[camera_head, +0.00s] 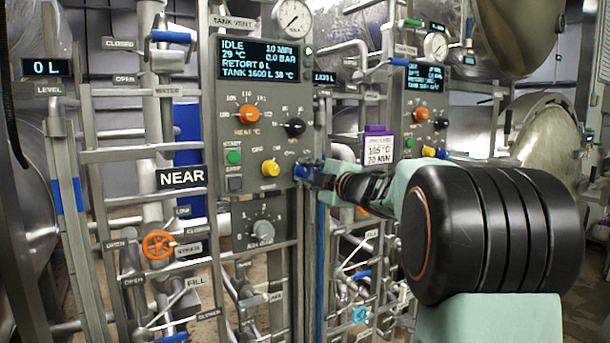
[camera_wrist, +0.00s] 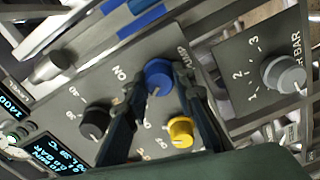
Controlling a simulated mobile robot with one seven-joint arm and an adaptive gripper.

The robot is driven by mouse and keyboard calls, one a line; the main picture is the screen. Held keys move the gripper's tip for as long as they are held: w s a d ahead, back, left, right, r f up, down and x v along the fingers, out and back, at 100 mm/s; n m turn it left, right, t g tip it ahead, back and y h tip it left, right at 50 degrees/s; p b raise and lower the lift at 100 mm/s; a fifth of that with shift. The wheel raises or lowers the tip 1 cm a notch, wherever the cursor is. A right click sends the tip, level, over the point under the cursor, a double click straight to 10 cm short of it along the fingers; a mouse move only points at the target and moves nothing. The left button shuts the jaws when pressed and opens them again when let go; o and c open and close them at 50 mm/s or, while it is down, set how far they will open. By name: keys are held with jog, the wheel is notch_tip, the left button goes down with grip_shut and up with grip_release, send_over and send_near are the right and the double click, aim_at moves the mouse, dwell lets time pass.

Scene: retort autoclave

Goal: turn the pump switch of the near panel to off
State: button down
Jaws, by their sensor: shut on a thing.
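The near panel (camera_head: 222,128) is a grey upright plate with a lit screen reading IDLE. Its pump switch is a round blue knob (camera_wrist: 158,72) at the panel's lower right, beside a PUMP label in the wrist view. My gripper (camera_head: 304,172) is at this knob, and its two dark fingers (camera_wrist: 155,84) are on either side of the knob, shut on it. A small white mark shows on the knob, and an ON label is next to it. The OFF label of this switch is not readable. In the head view the gripper covers most of the knob.
A yellow knob (camera_head: 270,168) sits close left of the gripper, with a black knob (camera_head: 295,127) above. A grey dial (camera_head: 262,231) is below. Pipes, an orange handwheel (camera_head: 158,244) and a white-and-purple container (camera_head: 379,146) stand around. A second panel (camera_head: 426,105) is behind.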

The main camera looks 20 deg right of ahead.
dwell(0.3)
jog(key=c, duration=1.6)
grip_release()
jog(key=v, duration=1.2)
